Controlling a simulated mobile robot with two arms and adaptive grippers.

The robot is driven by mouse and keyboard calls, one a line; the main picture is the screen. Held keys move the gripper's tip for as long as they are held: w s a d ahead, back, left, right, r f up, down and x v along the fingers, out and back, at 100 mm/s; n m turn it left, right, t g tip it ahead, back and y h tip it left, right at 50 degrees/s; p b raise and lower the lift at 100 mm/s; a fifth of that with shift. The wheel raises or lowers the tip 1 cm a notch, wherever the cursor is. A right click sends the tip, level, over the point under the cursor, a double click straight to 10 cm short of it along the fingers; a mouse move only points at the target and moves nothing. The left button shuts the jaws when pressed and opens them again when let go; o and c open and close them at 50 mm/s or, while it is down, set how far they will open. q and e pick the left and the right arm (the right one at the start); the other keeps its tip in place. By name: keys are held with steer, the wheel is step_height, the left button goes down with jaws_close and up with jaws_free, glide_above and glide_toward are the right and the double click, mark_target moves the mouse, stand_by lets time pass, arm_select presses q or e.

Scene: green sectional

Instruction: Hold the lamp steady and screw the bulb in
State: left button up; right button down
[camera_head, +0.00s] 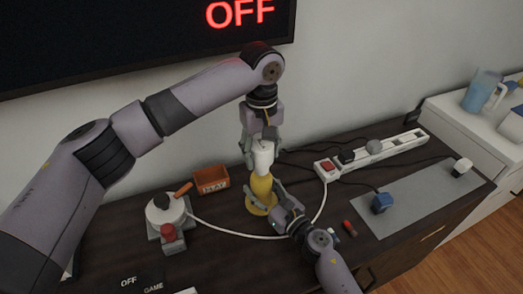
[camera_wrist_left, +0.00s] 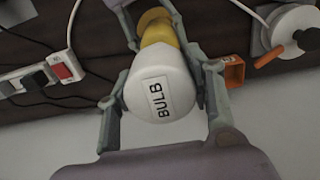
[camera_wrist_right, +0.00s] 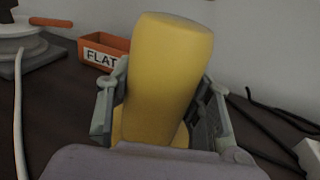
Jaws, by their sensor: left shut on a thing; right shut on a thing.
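The white bulb (camera_head: 263,158), marked BULB, is held by my left gripper (camera_head: 262,152), which is shut on it from above. In the left wrist view the bulb (camera_wrist_left: 160,95) sits between the two fingers, with the yellow lamp (camera_wrist_left: 157,30) beyond it. The lamp (camera_head: 262,185) stands upright on the dark table under the bulb. My right gripper (camera_head: 272,203) is shut on the lamp's body from the front right. In the right wrist view the lamp (camera_wrist_right: 168,75) fills the middle, and no bulb shows above its top.
An orange FLAT box (camera_head: 211,179) and a white round device with an orange handle (camera_head: 165,210) stand left of the lamp. A power strip (camera_head: 372,155) with a red switch lies right, near a grey mat (camera_head: 415,198). A white cable crosses the table. The screen (camera_head: 150,40) reads OFF.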

arm_select(q)
steer(key=shift+f, duration=0.6)
